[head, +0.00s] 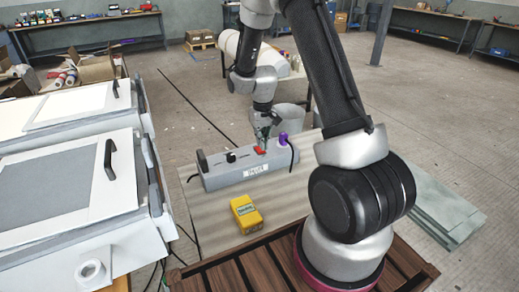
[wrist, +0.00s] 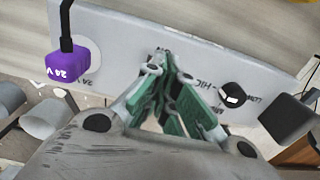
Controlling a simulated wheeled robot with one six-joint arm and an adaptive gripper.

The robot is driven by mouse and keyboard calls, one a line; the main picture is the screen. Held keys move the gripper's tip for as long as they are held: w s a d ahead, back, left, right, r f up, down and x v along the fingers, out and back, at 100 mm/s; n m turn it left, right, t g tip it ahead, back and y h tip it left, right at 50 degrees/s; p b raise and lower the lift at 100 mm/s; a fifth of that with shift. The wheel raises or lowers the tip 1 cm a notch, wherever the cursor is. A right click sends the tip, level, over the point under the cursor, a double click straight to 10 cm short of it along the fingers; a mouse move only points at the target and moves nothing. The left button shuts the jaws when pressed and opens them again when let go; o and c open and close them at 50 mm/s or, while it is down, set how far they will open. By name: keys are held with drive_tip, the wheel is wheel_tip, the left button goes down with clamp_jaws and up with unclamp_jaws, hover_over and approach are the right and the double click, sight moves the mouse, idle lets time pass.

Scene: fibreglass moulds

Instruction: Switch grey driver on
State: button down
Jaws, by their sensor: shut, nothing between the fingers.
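My gripper (head: 263,141) points down at the driver's top beside the red part; contact cannot be told. In the wrist view the green fingers (wrist: 165,88) are together over the grey panel, near printed lettering. The purple plug marked 24 V (wrist: 73,66) is left and the black knob (wrist: 232,95) right. The fingers hide the panel beneath them.
A yellow device (head: 245,213) lies on the table (head: 205,228) in front of the driver. White moulds with black handles (head: 109,160) stand at the left. A white roll (head: 262,58) lies behind. Greenish sheets (head: 432,200) are at the right.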

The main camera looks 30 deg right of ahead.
drive_tip(key=shift+f, duration=1.2)
idle(0.7)
drive_tip(key=shift+r, duration=3.5)
drive_tip(key=s, duration=0.2)
drive_tip(key=s+g, duration=0.1)
drive_tip(key=shift+s+f, duration=0.25)
drive_tip(key=shift+f, duration=0.05)
drive_tip(key=s+r+t, duration=0.5)
drive_tip(key=s+r, duration=2)
